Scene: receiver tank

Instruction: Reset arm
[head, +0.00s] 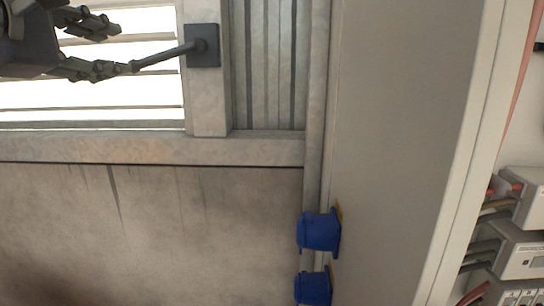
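My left gripper (122,48) is at the upper left, in front of a bright slatted window. Its two dark fingers are spread apart with a clear gap and nothing between them. A dark grey lever (165,56) sticks out to the left from a dark square plate (203,58) on the window's frame post. The lever's free end is right by the tip of my lower finger; I cannot tell whether they touch. My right gripper is not in view.
A tall beige cabinet side (400,120) stands right of the window. Two blue sockets (319,231) (313,288) stick out from its left edge. Grey electrical modules with cables (518,250) are at the far right. The stained wall (150,230) below the window is bare.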

